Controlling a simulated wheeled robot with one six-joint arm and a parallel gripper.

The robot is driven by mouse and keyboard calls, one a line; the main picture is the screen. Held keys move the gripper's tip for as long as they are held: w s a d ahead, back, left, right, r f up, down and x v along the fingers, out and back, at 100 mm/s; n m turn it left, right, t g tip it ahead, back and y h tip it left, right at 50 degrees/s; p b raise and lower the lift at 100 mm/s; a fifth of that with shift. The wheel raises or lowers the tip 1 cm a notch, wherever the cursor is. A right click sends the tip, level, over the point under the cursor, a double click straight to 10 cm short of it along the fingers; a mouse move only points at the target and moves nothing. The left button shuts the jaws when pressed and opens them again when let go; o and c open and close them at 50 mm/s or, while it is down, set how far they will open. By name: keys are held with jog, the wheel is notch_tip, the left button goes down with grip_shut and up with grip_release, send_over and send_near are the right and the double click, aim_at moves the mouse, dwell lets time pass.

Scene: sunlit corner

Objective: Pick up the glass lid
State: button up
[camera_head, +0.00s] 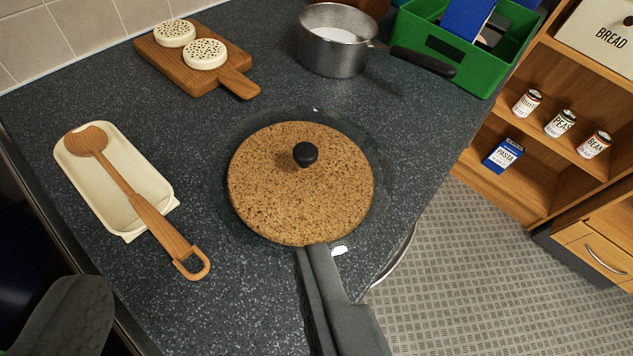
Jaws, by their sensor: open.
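The glass lid (305,154) is a clear disc with a round black knob, near the middle of the counter. It lies over a round cork mat (262,205), which shows through the glass. The lid's faint rim reaches a little past the cork. My gripper (200,270) is open and empty, with one dark finger at the lower left and one at the lower middle. The right finger's tip overlaps the near edge of the cork in the picture; I cannot tell the height gap. The knob is clear of both fingers.
A cream tray (142,172) with a wooden spoon (150,213) lies left. A wooden board (170,63) with two pale discs, a metal saucepan (335,55) and a green crate (455,60) stand behind. The counter drops to the floor at right, before shelves (550,165) with cans.

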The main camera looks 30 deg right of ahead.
jog(key=w+d+m+g, duration=0.1)
jog(key=w+d+g, duration=0.6)
jog(key=w, duration=0.4)
send_over(306, 150)
jog(key=s, duration=0.2)
jog(key=f, duration=1)
jog(key=shift+s+a+f, duration=0.15)
jog(key=shift+a+f, duration=0.05)
jog(key=shift+f, duration=0.2)
jog(key=shift+x, duration=2.7)
jog(key=shift+s+a+f, duration=0.1)
jog(key=shift+s, duration=0.1)
jog(key=shift+c, duration=0.4)
grip_shut()
